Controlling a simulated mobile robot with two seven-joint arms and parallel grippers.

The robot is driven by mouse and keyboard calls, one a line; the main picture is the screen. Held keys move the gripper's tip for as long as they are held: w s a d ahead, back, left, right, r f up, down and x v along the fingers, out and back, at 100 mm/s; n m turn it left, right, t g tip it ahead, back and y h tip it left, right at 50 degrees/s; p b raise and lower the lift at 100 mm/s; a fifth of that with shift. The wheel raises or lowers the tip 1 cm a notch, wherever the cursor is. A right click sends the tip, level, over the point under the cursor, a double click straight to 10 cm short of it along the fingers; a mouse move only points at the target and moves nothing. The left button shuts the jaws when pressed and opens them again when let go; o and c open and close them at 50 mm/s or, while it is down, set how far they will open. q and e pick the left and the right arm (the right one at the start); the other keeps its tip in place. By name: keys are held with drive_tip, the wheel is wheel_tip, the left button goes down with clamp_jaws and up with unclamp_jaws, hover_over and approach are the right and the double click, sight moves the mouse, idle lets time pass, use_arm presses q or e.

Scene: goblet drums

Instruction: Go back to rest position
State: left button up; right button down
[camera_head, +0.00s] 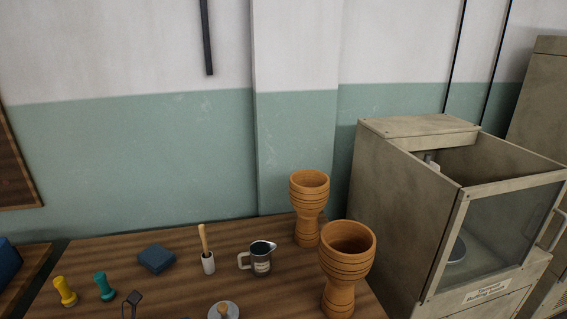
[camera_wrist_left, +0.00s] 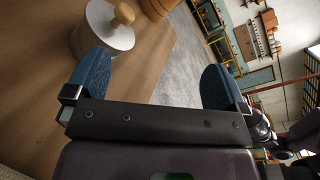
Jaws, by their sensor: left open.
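My left gripper (camera_wrist_left: 155,85) shows in the left wrist view with its two blue-padded fingers spread wide and nothing between them. A white lidded pot with a round wooden knob (camera_wrist_left: 108,28) stands on the wooden table just beyond the upper-left finger, which overlaps its edge in the picture. My right gripper is not in view. In the head view, two orange-brown goblet drums stand upright at the table's right side, one behind (camera_head: 309,205) and one nearer (camera_head: 346,262).
The wooden table (camera_head: 110,255) holds a metal jug (camera_head: 261,258), a white cup with a wooden pestle (camera_head: 208,262), a blue block (camera_head: 157,258), a yellow (camera_head: 65,292) and a teal (camera_head: 104,287) knobbed piece. A large beige glass-fronted cabinet (camera_head: 400,215) stands close at the right.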

use_arm(q)
drive_tip(key=s+a+f+m+y+p, duration=0.1)
drive_tip(key=s+a+m+y, duration=0.1)
drive_tip(key=s+m+y, duration=0.3)
drive_tip(key=s+a+f+m+t+y+p, duration=0.1)
drive_tip(key=s+m+y, duration=0.3)
drive_tip(key=s+m, duration=0.6)
drive_tip(key=s+a+f+m+t+y+p, duration=0.1)
drive_tip(key=s+a+f+m+y+p, duration=0.2)
drive_tip(key=s+m, duration=0.5)
drive_tip(key=a+m+y, duration=0.1)
drive_tip(key=m+y, duration=0.1)
drive_tip(key=m, duration=0.8)
drive_tip(key=shift+s+m+y, duration=0.3)
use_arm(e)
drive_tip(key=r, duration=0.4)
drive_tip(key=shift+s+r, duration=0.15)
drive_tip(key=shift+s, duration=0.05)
use_arm(q)
drive_tip(key=shift+a, duration=0.1)
